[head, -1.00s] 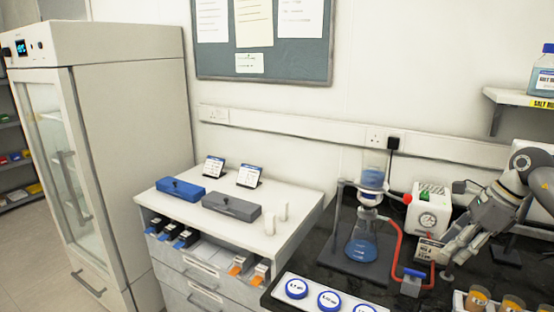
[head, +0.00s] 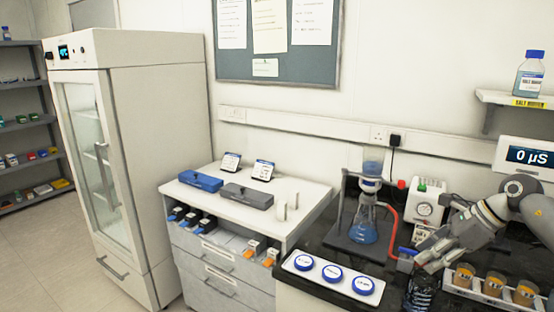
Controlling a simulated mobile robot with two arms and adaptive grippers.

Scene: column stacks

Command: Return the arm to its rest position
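My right arm comes in from the right edge in the head view. Its grey gripper (head: 428,262) is over the dark bench, just right of the blue valve handle (head: 407,251) and below the white pump box with a dial (head: 425,208). I see nothing clearly held in it, but its finger gap is too small to judge. A dark, bottle-like thing (head: 420,294) stands below the gripper; whether they touch is unclear. My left gripper is not in view.
A flask with blue liquid (head: 364,228) stands on a stand, joined to red tubing (head: 391,217). A rack of amber-filled jars (head: 492,284) is right of the gripper. A tray with blue-lidded jars (head: 330,288) is at the front. A shelf (head: 500,97) overhangs at right.

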